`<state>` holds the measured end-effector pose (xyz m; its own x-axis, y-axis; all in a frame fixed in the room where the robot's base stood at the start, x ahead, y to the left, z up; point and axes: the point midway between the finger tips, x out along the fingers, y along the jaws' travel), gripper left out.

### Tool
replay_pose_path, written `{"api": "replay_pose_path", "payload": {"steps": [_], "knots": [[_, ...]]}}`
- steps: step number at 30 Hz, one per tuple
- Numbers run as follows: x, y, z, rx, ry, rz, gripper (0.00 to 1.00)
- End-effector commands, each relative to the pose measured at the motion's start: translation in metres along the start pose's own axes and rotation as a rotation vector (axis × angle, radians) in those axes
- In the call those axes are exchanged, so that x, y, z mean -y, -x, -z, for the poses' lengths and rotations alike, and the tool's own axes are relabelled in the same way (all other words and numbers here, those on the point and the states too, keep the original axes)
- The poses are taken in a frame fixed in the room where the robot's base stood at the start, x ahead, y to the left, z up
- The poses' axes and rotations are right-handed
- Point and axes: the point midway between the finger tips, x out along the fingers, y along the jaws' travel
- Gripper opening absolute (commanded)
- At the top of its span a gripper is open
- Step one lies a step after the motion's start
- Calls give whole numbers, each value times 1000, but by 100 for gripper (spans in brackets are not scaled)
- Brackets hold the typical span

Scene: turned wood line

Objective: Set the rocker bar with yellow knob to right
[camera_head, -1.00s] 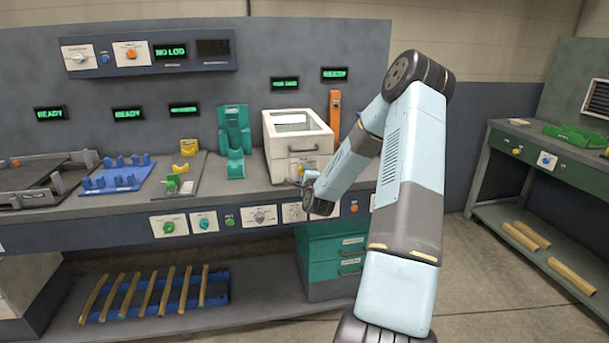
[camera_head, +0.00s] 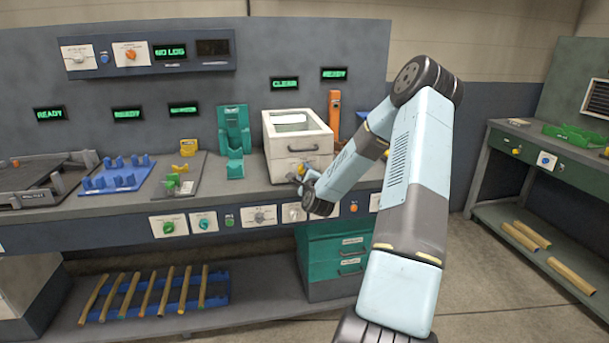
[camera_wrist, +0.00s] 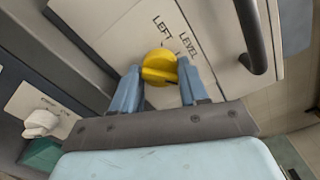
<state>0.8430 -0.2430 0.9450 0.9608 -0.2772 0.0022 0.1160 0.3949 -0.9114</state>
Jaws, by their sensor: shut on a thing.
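The yellow knob (camera_wrist: 160,66) is on the front of a white cabinet, seen close up in the wrist view. My gripper (camera_wrist: 158,72) is shut on it, one blue finger on each side. The words LEFT and LEVEL are printed on the panel beside the knob, and another label is mostly hidden behind the knob and finger. In the head view my gripper (camera_head: 297,179) is at the low front of the white cabinet (camera_head: 283,142). The knob's bar and pointing direction are hard to tell there.
A dark drawer handle (camera_wrist: 252,35) is close to the right finger. A white knob (camera_wrist: 41,122) is on the panel at lower left. In the head view, a teal fixture (camera_head: 234,140) stands left of the cabinet and an orange post (camera_head: 334,112) behind it.

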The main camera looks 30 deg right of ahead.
Motion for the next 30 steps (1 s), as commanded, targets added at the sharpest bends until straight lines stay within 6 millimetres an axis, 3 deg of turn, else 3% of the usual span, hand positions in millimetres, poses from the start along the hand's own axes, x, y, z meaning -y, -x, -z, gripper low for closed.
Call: {"api": "replay_pose_path", "payload": {"steps": [8,9,16,25,30], "knots": [[-7,3,4,-8,-2,-17,13],[-7,3,4,-8,-2,-17,46],[-4,2,2,-4,-1,-10,68],[-2,3,1,-1,0,-5,69],[-2,20,1,-2,0,-6,69]]}}
